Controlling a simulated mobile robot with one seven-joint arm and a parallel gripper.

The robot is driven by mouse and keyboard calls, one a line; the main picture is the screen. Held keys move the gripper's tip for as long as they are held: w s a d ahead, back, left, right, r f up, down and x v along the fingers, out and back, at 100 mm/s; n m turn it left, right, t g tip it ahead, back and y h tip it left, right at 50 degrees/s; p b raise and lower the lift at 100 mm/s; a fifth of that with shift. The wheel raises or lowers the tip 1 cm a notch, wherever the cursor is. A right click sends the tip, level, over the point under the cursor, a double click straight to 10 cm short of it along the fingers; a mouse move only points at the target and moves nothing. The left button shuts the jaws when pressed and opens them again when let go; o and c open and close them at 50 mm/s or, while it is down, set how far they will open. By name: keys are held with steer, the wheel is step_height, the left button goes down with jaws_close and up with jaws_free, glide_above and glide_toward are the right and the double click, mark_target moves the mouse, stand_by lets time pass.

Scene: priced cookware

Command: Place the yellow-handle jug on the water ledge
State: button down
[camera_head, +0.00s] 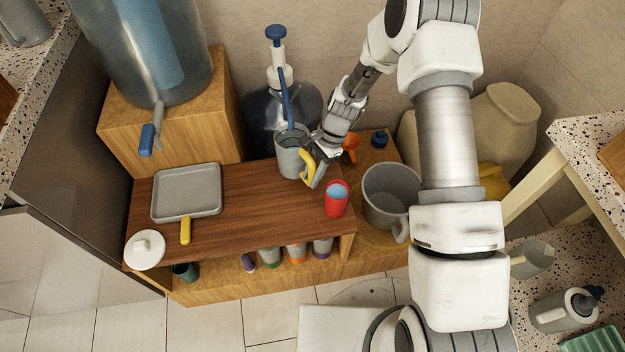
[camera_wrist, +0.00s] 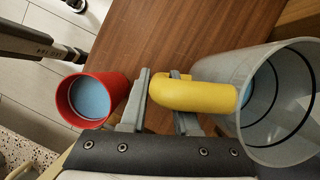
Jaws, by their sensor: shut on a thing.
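The yellow-handle jug (camera_head: 290,160) is grey and stands upright at the back right of the wooden ledge (camera_head: 250,190), in front of the blue pump bottle. It also shows at the right of the wrist view (camera_wrist: 285,100), with its open mouth in sight. My gripper (camera_head: 312,170) is at the jug's right side, shut on its yellow handle (camera_wrist: 195,95). In the wrist view my gripper's fingers (camera_wrist: 160,105) are around the handle. Whether the jug's base touches the ledge is not clear.
A red cup (camera_head: 336,199) stands close to the right of my gripper. A grey pan (camera_head: 186,192) and a white lid (camera_head: 144,249) lie at the left. A pump bottle (camera_head: 262,110) and a metal dispenser (camera_head: 150,60) stand behind. The ledge's middle is clear.

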steer(key=shift+f+b, duration=0.3)
steer(key=shift+f, duration=0.9)
steer(key=shift+f, duration=0.1)
steer(key=shift+f, duration=0.15)
steer(key=c, duration=0.7)
jaws_free()
steer(key=shift+o, duration=0.2)
